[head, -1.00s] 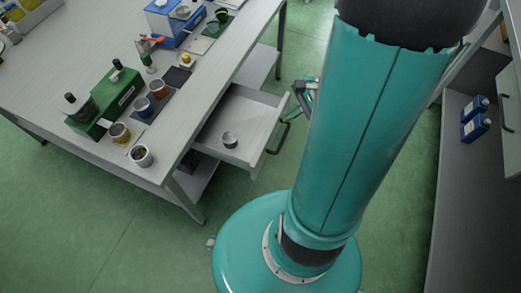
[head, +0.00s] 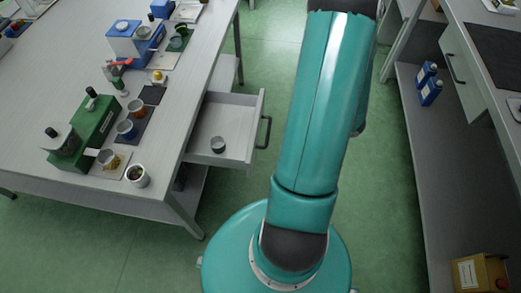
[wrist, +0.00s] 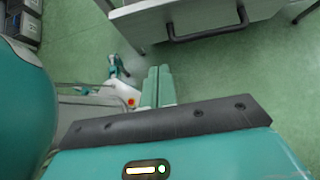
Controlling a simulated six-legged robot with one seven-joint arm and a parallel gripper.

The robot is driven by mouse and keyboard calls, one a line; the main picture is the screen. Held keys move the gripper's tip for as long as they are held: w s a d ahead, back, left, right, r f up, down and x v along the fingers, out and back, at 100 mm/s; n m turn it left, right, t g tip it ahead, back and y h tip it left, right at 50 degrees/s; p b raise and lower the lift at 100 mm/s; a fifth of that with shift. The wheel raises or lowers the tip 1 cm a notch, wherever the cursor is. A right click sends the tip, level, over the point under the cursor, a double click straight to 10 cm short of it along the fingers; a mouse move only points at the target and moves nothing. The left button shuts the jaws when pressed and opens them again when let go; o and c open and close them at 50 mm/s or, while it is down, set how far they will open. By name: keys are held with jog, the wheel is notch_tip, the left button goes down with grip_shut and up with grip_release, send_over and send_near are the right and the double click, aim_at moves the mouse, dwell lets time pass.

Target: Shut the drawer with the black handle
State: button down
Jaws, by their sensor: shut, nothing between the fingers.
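The drawer (head: 243,118) under the left bench is pulled out in the head view, with its black handle (head: 265,132) on the front facing right. A small dark-rimmed cup (head: 218,144) sits inside it. In the wrist view a pale drawer front with a black bar handle (wrist: 207,30) shows at the top; I cannot tell for certain that it is the same drawer. My gripper (wrist: 158,84) shows in the wrist view, its two teal fingers together and empty, apart from that handle with green floor beyond. In the head view my gripper is hidden behind my arm.
The left bench (head: 60,110) carries a green box, cups and a blue device. The right bench has a drawer front with a dark handle (head: 453,68). Blue bottles (head: 430,92) and a cardboard box (head: 480,273) are on its lower shelf. Green floor lies open between the benches.

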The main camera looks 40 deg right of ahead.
aim_at(262, 148)
jog(key=w+a+f, duration=0.6)
jog(key=w, duration=0.2)
jog(key=shift+w+a, duration=0.1)
jog(key=shift+w, duration=0.1)
